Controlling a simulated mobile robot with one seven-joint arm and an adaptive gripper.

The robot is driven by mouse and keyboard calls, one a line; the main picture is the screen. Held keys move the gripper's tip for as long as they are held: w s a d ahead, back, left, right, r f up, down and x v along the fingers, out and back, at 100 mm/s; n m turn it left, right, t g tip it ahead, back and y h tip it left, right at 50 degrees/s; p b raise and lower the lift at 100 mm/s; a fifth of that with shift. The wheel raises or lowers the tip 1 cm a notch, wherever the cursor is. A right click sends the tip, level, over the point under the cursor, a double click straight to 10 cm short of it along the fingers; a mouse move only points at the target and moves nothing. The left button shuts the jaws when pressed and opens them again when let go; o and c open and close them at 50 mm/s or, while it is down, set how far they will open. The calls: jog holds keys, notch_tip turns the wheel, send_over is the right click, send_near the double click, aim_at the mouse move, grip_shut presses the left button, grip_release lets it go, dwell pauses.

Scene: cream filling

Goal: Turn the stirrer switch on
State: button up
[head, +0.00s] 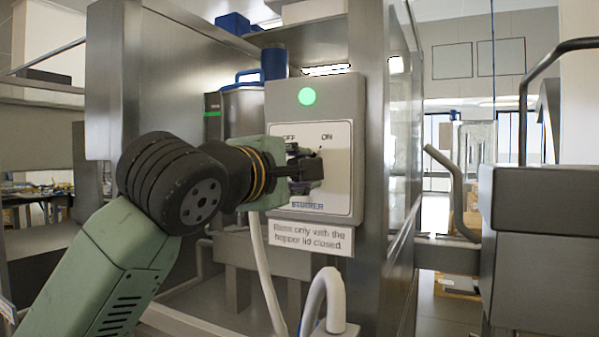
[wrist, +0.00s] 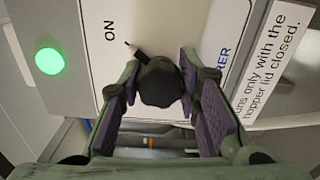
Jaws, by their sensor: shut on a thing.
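The stirrer switch panel (head: 338,180) is a grey box with a white plate marked OFF on the left and ON on the right. Its black round knob (wrist: 161,82) sits between my two purple-padded fingers in the wrist view. The knob's black pointer is turned toward the ON mark. My gripper (head: 305,170) is shut on the knob in front of the panel and hides much of the plate's middle in the head view. A green light (head: 306,96) glows at the top of the panel; it also shows in the wrist view (wrist: 49,61).
A sign (head: 312,238) about the hopper lid being closed hangs below the panel. A steel cabinet wall (head: 180,75) stands behind my arm. A white curved pipe (head: 326,295) rises below the sign. A grey block with a dark rail (head: 545,200) stands at the right.

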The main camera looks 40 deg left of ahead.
jog(key=shift+o, duration=0.2)
jog(key=o, duration=1.1)
jog(key=shift+o, duration=0.2)
jog(key=v, duration=1.2)
jog(key=shift+f, duration=0.1)
